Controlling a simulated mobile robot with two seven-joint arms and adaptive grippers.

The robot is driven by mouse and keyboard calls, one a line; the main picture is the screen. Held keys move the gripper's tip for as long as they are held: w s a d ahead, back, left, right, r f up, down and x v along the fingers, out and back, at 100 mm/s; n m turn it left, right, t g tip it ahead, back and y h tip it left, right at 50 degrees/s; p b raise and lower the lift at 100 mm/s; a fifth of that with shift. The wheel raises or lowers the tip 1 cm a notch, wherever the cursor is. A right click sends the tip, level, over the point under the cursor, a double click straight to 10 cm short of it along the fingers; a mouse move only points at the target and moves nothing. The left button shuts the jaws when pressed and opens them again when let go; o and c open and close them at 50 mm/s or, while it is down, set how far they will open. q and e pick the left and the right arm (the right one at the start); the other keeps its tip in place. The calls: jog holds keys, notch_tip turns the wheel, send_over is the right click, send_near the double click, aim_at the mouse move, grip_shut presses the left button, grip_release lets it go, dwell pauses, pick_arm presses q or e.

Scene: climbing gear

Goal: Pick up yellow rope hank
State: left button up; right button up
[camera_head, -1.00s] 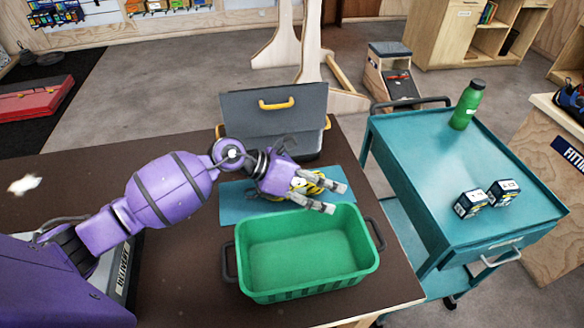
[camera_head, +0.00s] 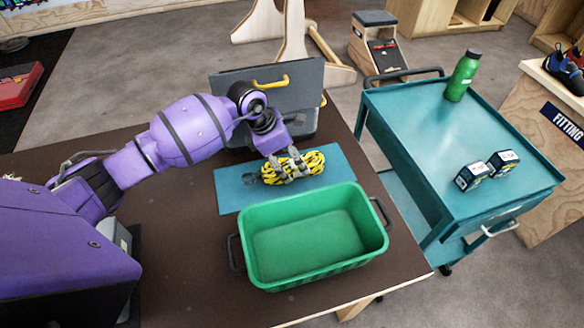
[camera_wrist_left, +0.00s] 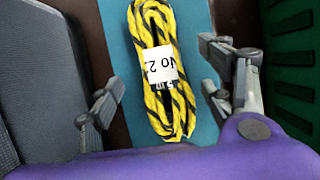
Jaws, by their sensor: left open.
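The yellow rope hank (camera_head: 308,167), with black stripes, lies on a blue mat (camera_head: 232,190) on the dark table. In the left wrist view the hank (camera_wrist_left: 154,108) shows a white paper band with "No 2" on it. My left gripper (camera_head: 285,170) is above the hank, pointing down. In the wrist view its open fingers (camera_wrist_left: 165,95) stand on either side of the hank, with gaps between. The fingers hide part of the hank in the head view. My right gripper is not in view.
An empty green crate (camera_head: 262,280) with dark handles stands just in front of the mat. An open grey toolbox (camera_head: 300,97) stands behind it.

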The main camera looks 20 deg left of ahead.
pick_arm(q)
jog(key=shift+x, duration=1.2)
jog(key=shift+w+r, duration=0.1)
jog(key=c, duration=1.6)
jog(key=shift+o, duration=0.2)
